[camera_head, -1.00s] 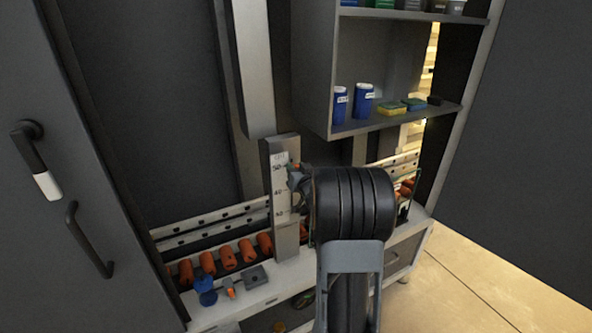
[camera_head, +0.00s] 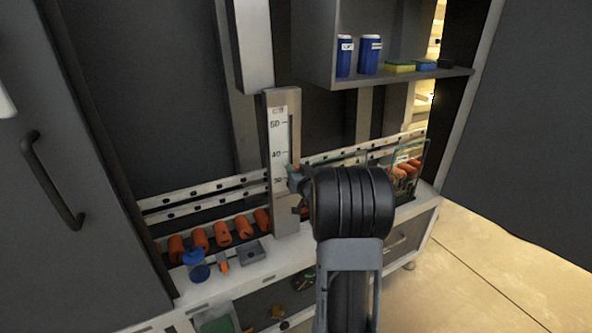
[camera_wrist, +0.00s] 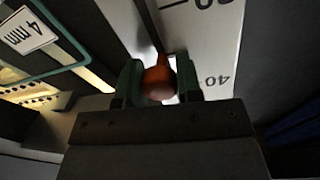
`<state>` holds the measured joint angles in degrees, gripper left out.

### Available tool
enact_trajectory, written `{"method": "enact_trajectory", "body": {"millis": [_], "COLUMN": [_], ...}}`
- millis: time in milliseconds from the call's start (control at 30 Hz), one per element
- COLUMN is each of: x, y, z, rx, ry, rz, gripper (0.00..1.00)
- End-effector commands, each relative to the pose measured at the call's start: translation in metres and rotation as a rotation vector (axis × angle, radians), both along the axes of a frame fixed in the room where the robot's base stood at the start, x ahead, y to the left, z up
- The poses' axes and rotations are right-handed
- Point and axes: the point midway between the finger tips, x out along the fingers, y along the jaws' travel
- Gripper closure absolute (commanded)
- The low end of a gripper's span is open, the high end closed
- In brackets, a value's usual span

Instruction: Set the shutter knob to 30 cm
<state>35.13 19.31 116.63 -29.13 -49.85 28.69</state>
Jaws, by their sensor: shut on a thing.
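The upright shutter scale (camera_head: 279,155) is a pale strip marked 50, 40 and 30 from top to bottom, with a dark slot on its right. The shutter knob is a small orange-red piece that shows between my fingers in the wrist view (camera_wrist: 158,80). My gripper (camera_head: 297,178) is shut on it, with a green-grey finger on each side (camera_wrist: 158,88). In the head view the knob is mostly hidden by my gripper, at a height between the 40 and 30 marks. The wrist view shows the scale upside down, with 40 beside the right finger.
Orange rollers (camera_head: 222,233), a blue item (camera_head: 197,266) and a grey block (camera_head: 251,252) are on the bench left of the scale. A glass-sided box (camera_head: 404,172) stands to the right. A shelf (camera_head: 410,79) with blue containers hangs above. Bare floor (camera_head: 490,250) is at right.

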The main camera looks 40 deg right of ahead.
Motion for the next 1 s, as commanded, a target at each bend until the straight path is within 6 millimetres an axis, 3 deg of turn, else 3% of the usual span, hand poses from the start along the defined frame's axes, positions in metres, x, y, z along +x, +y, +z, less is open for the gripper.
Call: {"method": "enact_trajectory", "body": {"millis": [33, 200, 633, 667, 900, 1000], "x": [0.000, 0.000, -0.001, -0.001, 0.000, 0.000], "y": [0.000, 0.000, 0.000, 0.000, 0.000, 0.000], "z": [-0.026, -0.048, -0.053, -0.053, -0.051, -0.050], "rx": [0.002, 0.001, 0.005, 0.006, 0.003, 0.002], "ry": [0.003, 0.003, 0.010, 0.010, 0.004, 0.004], "rz": [-0.002, -0.002, -0.002, -0.002, 0.000, 0.000], "gripper": [1.00, 1.00, 1.00, 0.64, 0.42, 0.42]}}
